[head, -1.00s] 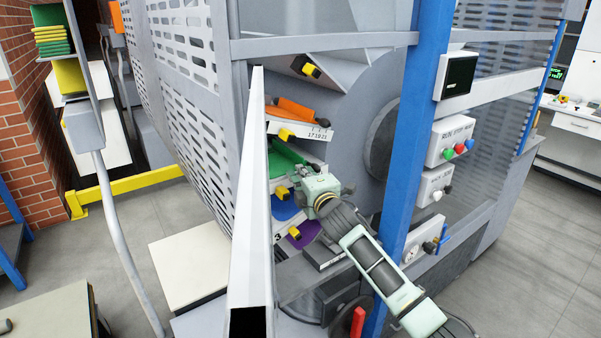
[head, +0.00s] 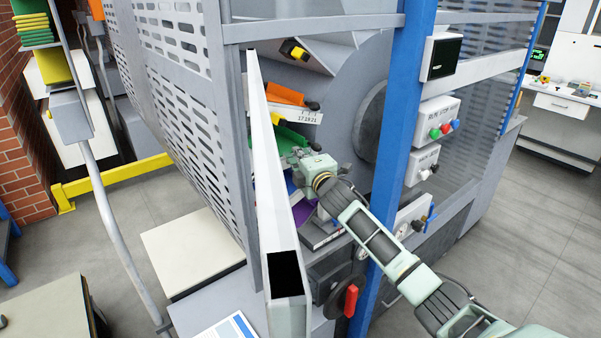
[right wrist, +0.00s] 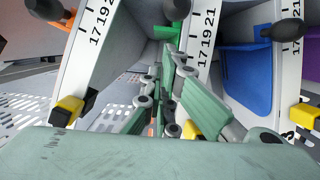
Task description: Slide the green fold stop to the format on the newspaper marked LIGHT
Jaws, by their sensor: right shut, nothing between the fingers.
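The green fold stop (head: 290,138) shows as a green plate in a pocket of the stacker wheel, below the orange one. In the right wrist view green parts of it (right wrist: 165,30) show beyond the fingertips, between white walls marked 17 19 21. My right gripper (head: 294,158) is shut and empty, just below and in front of the green plate; in the right wrist view its fingers (right wrist: 165,75) point towards the green part. I cannot tell whether they touch it. No newspaper marked LIGHT can be read. My left gripper is not in view.
An orange stop (head: 285,94) sits above, and blue (right wrist: 245,75) and purple (right wrist: 312,55) ones sit in neighbouring pockets. Yellow-and-black knobs (right wrist: 66,110) stick out nearby. A white beam (head: 265,160) stands left of my gripper and a blue post (head: 398,120) crosses near my arm.

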